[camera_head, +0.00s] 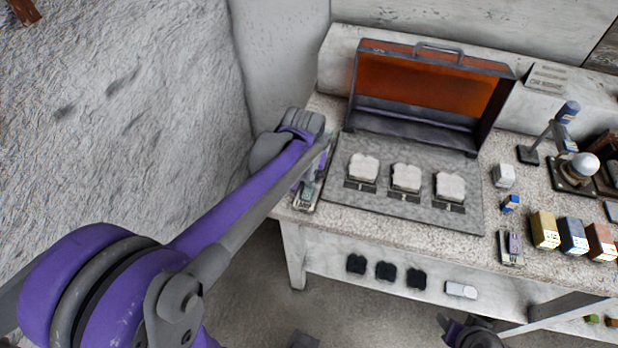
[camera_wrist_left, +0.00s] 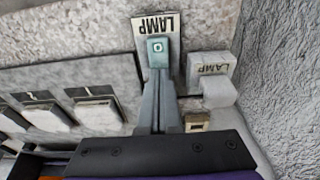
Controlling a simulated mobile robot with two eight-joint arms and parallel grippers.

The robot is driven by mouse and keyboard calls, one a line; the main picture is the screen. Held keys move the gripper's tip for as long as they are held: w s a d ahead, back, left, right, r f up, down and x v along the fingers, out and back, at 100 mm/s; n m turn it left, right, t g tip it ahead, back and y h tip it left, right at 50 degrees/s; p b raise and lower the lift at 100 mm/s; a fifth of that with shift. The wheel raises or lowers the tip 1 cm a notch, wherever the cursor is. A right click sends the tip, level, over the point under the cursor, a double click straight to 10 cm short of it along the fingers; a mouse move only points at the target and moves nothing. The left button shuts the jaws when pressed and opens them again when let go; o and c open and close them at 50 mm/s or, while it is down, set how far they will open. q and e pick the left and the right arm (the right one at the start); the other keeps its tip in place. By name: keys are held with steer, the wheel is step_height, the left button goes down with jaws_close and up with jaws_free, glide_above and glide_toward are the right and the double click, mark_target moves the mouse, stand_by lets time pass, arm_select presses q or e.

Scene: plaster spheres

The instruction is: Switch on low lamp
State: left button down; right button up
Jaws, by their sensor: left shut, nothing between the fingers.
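In the left wrist view a plate marked LAMP (camera_wrist_left: 166,24) carries a small teal block (camera_wrist_left: 157,52) with a pale O on it. My left gripper (camera_wrist_left: 157,82) is shut and empty. Its fingertips are right at the near edge of the teal block; I cannot tell whether they touch it. A grey-white block also marked LAMP (camera_wrist_left: 211,68) stands to the right. In the head view my left gripper (camera_head: 314,172) is over the table's left end, above a small plate (camera_head: 304,200), and my arm hides part of this area. Whether any lamp is lit is unclear.
An open orange-lined case (camera_head: 430,80) stands behind a grey panel (camera_head: 338,195) with three white blocks. A jointed blue-and-white stand (camera_head: 565,118), a white ball (camera_head: 585,163) and coloured boxes (camera_head: 572,235) are at the right. A rough wall (camera_head: 130,90) lies left.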

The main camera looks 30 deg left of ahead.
arm_select(q)
steer(key=shift+w+f+g+b, duration=0.2)
steer(key=shift+f+g+b, duration=0.1)
steer(key=shift+g, duration=0.2)
steer(key=shift+s, duration=0.2)
steer(key=shift+s+d+r, duration=0.15)
steer(key=shift+s+r, duration=0.05)
steer(key=shift+s, duration=0.5)
steer(key=shift+w, duration=0.1)
